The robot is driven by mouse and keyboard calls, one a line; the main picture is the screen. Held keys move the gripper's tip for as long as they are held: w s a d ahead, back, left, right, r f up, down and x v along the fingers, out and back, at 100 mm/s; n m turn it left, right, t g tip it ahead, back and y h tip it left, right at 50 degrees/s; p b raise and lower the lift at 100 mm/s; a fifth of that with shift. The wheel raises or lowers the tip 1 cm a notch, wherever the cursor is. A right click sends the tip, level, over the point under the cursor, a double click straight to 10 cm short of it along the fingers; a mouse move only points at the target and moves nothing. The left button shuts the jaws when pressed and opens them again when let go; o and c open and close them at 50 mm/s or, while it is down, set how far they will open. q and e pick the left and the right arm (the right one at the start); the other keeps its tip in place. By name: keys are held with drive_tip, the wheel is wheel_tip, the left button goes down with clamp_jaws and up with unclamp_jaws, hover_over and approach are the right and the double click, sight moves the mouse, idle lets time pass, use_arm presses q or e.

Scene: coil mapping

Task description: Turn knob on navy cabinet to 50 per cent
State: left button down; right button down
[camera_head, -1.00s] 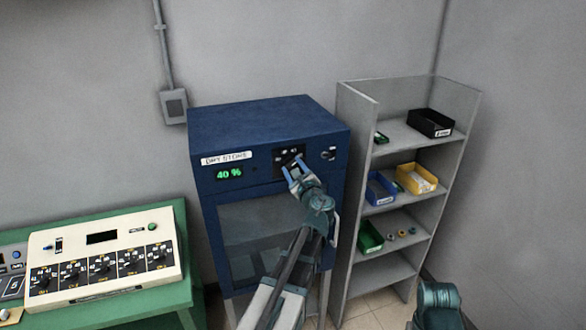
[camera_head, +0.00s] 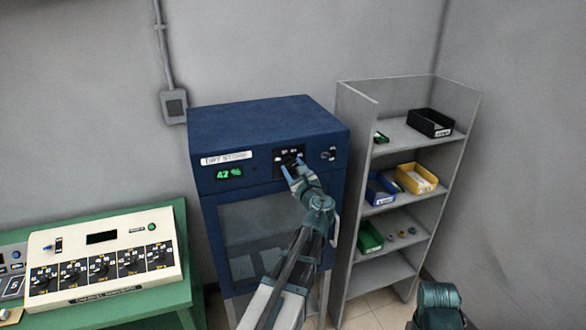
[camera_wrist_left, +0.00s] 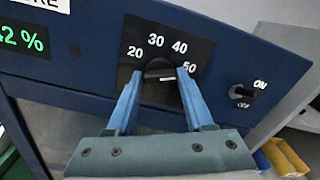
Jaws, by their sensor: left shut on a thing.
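The navy cabinet (camera_head: 260,120) stands against the wall, with a green display (camera_head: 229,173) that reads 42 %. The display shows partly in the left wrist view (camera_wrist_left: 22,38). The black knob (camera_wrist_left: 158,70) sits on a dark dial plate (camera_wrist_left: 200,48) marked 20, 30, 40 and 50. My left gripper (camera_head: 290,166) is at the dial plate; in the left wrist view its blue fingers (camera_wrist_left: 160,80) are shut on the knob, one on each side. The fingers hide part of the plate's lower area.
An ON switch (camera_wrist_left: 244,92) is to the right of the dial. A grey shelf (camera_head: 350,200) with several bins stands close to the cabinet's right. A green bench (camera_head: 150,305) with a cream control panel (camera_head: 100,255) is at the left.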

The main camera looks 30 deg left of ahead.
use_arm(q)
drive_tip(key=shift+c, duration=1.4)
unclamp_jaws()
drive_tip(key=v, duration=1.3)
drive_tip(key=shift+s+d, duration=0.25)
drive_tip(key=shift+d, duration=0.1)
